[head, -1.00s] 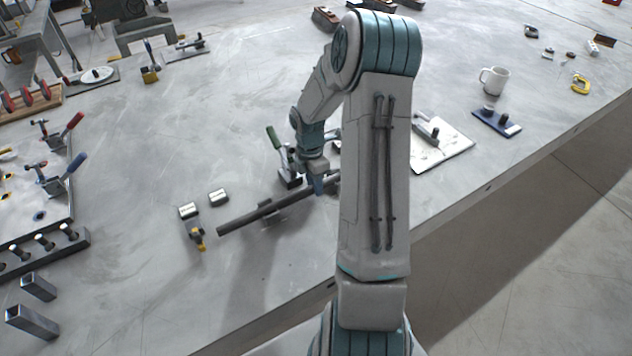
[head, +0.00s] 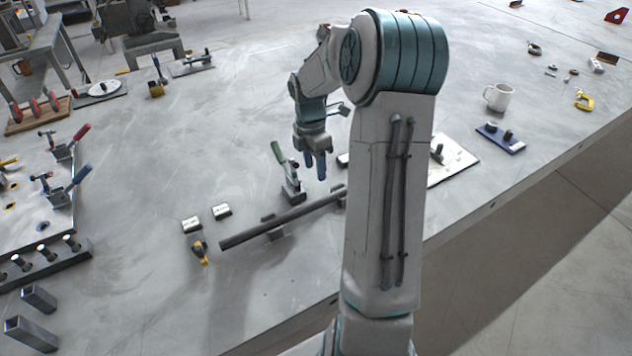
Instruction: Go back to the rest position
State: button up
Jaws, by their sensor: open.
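My gripper (head: 314,170) hangs above the table, fingers pointing down, empty. It is behind and above a long dark rod (head: 285,219), apart from it. The rod lies slantwise on small dark supports, its right end partly hidden by my arm. A toggle clamp with a green handle (head: 278,153) stands just left of my gripper, behind the rod, its handle upright and tilted left. Near the rod's left end is a small dark block with a yellow part (head: 202,254).
Two small metal blocks (head: 222,211) lie behind the rod's left end. A fixture plate with red- and blue-handled clamps (head: 62,165) fills the left side. A white mug (head: 498,97) and a blue block plate (head: 500,137) stand right. The middle table is largely clear.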

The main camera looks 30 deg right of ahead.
jog(key=shift+w+r, duration=0.15)
jog(key=shift+r, duration=1.05)
jog(key=s+a+r+m+t+h, duration=0.1)
jog(key=s+a+r+m+t, duration=0.1)
jog(key=s+a+r+m, duration=0.7)
jog(key=s+a+m+t, duration=0.1)
jog(key=s+a+m, duration=0.2)
jog(key=s, duration=0.3)
jog(key=s+a+m+t+y, duration=0.1)
jog(key=s+a+m, duration=0.2)
jog(key=s+m, duration=0.3)
jog(key=shift+s+a+f+t, duration=0.2)
jog(key=shift+s+a+t, duration=0.1)
jog(key=shift+s+a, duration=0.1)
jog(key=shift+w+m, duration=0.1)
jog(key=shift+m, duration=0.2)
